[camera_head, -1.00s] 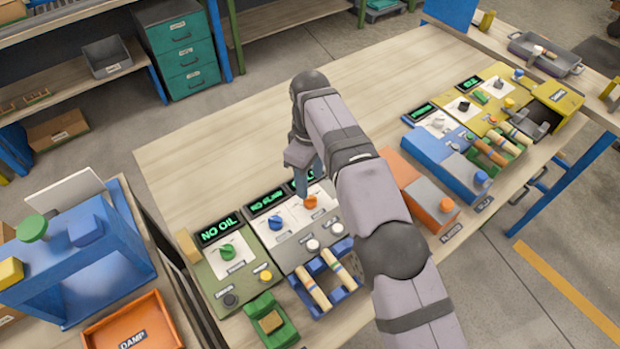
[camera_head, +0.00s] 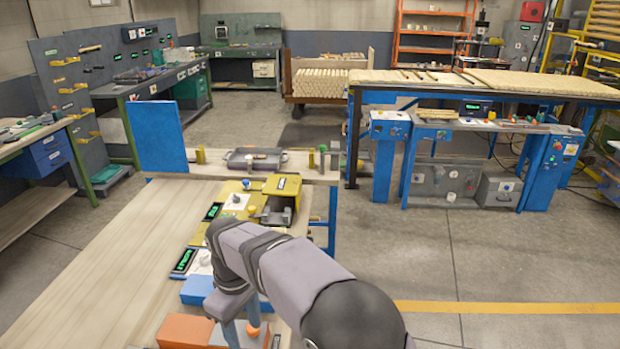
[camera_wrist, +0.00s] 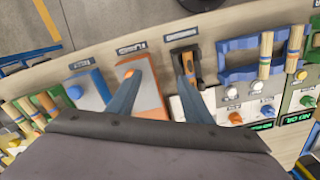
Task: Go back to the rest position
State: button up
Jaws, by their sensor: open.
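My gripper (camera_wrist: 157,68) is open, with its two blue-grey fingers apart and nothing held between them. In the wrist view it hangs above the bench, in front of the orange-and-grey box (camera_wrist: 148,92) and a dark slot holding a wooden piece (camera_wrist: 188,66). In the head view my gripper (camera_head: 242,331) is at the bottom, beside the orange box (camera_head: 186,330), and my arm hides much of the bench there. How high the fingers are above the bench is hard to tell.
The blue box (camera_wrist: 88,90) is left of the fingers. The blue rack (camera_wrist: 237,70) with wooden spindles and knobbed panels are right. The yellow unit (camera_head: 283,187) and grey tray (camera_head: 235,160) are farther back. The bench top (camera_head: 110,260) is clear at left.

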jog(key=s+d+m, duration=0.1)
jog(key=d+m, duration=0.5)
jog(key=d, duration=1.3)
jog(key=s+d+f+m, duration=0.2)
jog(key=s+d+m, duration=0.1)
jog(key=s+d, duration=0.3)
jog(key=s+d+f+m, duration=0.2)
jog(key=s+d+m, duration=0.2)
jog(key=s+d, duration=0.3)
jog(key=shift+s+d+f, duration=0.2)
jog(key=shift+d+f, duration=0.05)
jog(key=shift+d, duration=0.25)
